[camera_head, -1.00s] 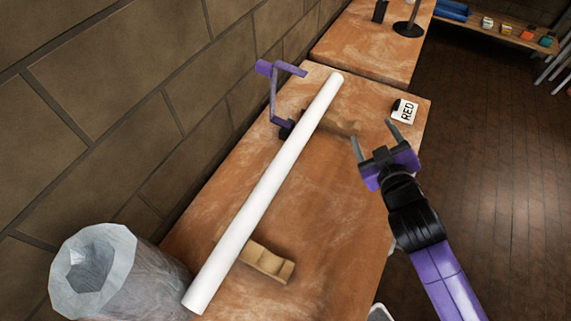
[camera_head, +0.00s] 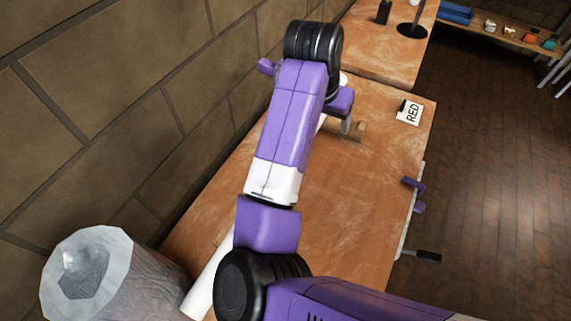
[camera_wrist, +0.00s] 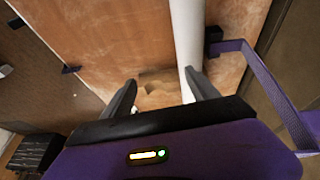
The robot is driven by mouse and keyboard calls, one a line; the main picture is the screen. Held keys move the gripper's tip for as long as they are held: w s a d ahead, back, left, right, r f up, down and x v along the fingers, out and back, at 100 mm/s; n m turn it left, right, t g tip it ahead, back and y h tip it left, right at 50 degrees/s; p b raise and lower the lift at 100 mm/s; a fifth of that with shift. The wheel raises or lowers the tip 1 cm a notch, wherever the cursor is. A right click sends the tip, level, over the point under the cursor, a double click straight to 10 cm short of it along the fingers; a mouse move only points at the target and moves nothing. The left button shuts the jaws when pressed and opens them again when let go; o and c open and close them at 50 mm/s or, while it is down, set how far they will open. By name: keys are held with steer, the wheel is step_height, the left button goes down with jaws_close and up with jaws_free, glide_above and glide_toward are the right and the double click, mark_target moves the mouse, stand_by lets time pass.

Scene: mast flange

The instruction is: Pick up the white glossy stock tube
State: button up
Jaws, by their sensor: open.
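The white tube (camera_head: 208,287) lies lengthwise on the wooden table, mostly hidden by my arm in the head view. In the wrist view the white tube (camera_wrist: 187,35) runs down from the top edge to my gripper (camera_wrist: 160,77). My gripper is open, with the tube close by its right finger and a wider gap to the left finger. I cannot tell how far above the tube the fingertips are. A wooden cradle (camera_wrist: 158,88) shows between the fingers. In the head view my gripper is mostly hidden behind my arm.
A purple bracket (camera_wrist: 262,82) stands close to the right of my gripper, on the wall side. A grey bin (camera_head: 95,275) stands at the lower left.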

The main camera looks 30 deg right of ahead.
steer(key=a+y, duration=0.1)
steer(key=a, duration=0.2)
steer(key=a+g+y, duration=0.1)
steer(key=a, duration=0.3)
steer(key=s+a+r+y, duration=0.1)
steer(key=a, duration=0.3)
steer(key=shift+a+g+y, duration=0.1)
steer(key=shift+g+y, duration=0.3)
steer(key=shift+a+f, duration=0.25)
step_height(320, 180, down, 7)
steer(key=shift+s+f+p, duration=0.15)
steer(key=shift+p, duration=0.35)
steer(key=shift+c, duration=0.4)
jaws_close()
